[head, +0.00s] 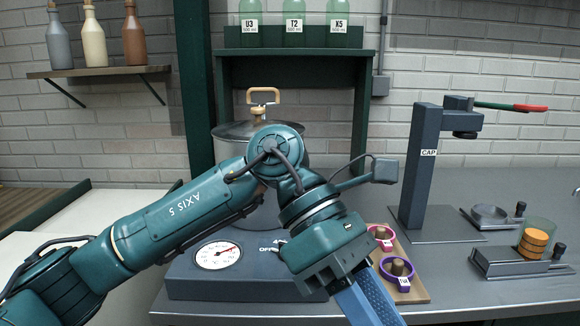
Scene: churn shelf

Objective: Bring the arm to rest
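My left arm (185,215) is teal and marked "AXIS 5". It reaches in from the left and bends down at the wrist in front of a grey pot. My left gripper (368,304) points down and to the right at the bottom middle, in front of the bench. Its blue fingers run out of the bottom edge, so their tips are hidden and I cannot tell whether they are open or hold anything. My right gripper is not in view.
A grey lidded pot (232,132) stands behind my arm, above a base with a dial (217,254). A wooden board (416,292) with purple and pink rings lies beside my gripper. A capping stand (420,175) and a glass with orange discs (534,240) stand right. Bottles occupy shelves above.

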